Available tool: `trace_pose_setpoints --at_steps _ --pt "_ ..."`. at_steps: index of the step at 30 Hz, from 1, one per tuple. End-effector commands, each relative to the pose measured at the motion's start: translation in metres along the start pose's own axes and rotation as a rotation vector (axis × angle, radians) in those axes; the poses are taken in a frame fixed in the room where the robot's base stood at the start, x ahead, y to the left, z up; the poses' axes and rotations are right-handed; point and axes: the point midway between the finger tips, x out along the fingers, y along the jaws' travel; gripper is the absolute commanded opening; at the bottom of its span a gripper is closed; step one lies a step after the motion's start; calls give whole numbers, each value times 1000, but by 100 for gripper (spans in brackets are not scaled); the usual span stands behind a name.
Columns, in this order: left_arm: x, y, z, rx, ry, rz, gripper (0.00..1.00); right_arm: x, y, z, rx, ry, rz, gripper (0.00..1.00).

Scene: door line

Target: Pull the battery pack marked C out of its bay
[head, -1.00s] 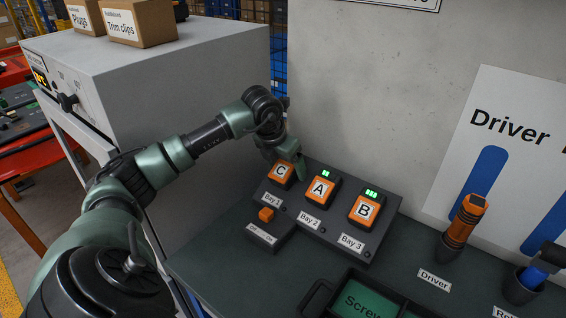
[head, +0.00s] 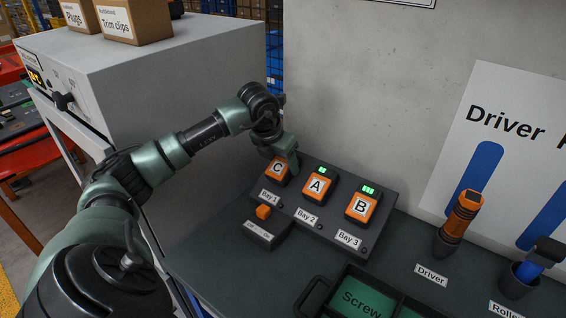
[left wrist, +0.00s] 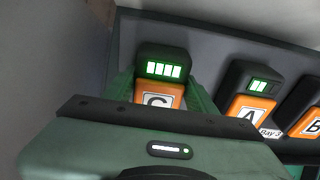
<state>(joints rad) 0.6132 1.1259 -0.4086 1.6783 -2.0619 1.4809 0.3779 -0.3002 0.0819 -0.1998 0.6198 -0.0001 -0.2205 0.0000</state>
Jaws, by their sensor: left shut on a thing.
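Battery pack C (head: 276,170), orange and black with a white C label, is at Bay 1 of the dark charger (head: 355,247). My left gripper (head: 282,164) is shut on pack C, coming down on it from behind and above. In the left wrist view, pack C (left wrist: 160,72) stands between the two green fingers, its display showing several lit green bars. The lower part of its label is hidden by my gripper body. I cannot tell whether the pack is raised from its bay. My right gripper is not in view.
Packs A (head: 317,186) and B (head: 361,207) sit close to the right in Bays 2 and 3. The concrete wall (head: 370,90) rises behind. A grey cabinet (head: 150,85) stands left; a driver (head: 460,218) stands in a holder at right.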

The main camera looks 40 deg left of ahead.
Motion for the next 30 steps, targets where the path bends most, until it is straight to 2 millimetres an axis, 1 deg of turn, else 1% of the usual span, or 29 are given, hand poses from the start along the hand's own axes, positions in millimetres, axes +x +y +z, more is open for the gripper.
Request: trace_pose_setpoints --at_steps 16,30 --pt "-12 1 1 -1 -5 1 0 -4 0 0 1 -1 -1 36" --pt "-39 1 -3 0 -4 2 0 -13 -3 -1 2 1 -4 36"
